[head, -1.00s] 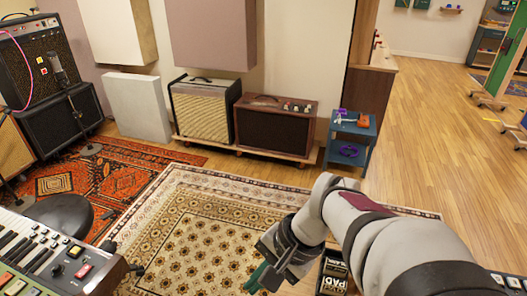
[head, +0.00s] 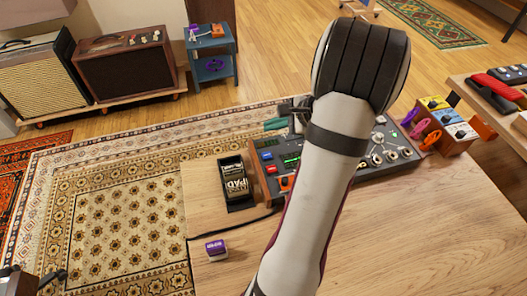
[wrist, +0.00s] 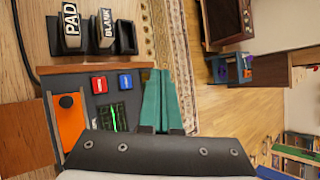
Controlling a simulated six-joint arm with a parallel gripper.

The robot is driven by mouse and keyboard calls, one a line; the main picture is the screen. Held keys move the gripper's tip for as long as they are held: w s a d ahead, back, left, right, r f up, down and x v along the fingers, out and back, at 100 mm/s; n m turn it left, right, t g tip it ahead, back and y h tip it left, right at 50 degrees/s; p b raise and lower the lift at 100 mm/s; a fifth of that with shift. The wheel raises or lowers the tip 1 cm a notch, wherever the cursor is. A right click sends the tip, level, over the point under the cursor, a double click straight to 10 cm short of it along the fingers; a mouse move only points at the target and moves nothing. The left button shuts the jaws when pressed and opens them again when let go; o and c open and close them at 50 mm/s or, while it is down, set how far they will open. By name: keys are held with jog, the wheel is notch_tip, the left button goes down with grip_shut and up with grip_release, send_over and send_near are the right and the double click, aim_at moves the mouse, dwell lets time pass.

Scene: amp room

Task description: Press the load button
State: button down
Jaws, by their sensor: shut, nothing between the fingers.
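A grey control unit with wooden side panels (head: 385,172) stands on the wooden table, partly hidden behind my arm. It carries a blue button (head: 267,156) and a red button (head: 270,168); both also show in the wrist view, red (wrist: 98,84) left of blue (wrist: 125,81). I cannot read any label, so I cannot tell which is the load button. A screen with a green trace (wrist: 112,117) lies below them in the wrist view. My gripper (head: 276,124) has teal fingers, shut and empty (wrist: 157,76), beside the blue button's right in the wrist view; contact is not visible.
A small purple-topped block (head: 215,248) lies on the table (head: 420,240). Several coloured pedals (head: 460,132) stand at the right. The table front is mostly clear.

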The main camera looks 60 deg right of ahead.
aim_at(271, 156)
jog(key=shift+f, duration=4.4)
jog(key=shift+f, duration=0.4)
jog(key=shift+f, duration=0.5)
jog(key=shift+r, duration=0.95)
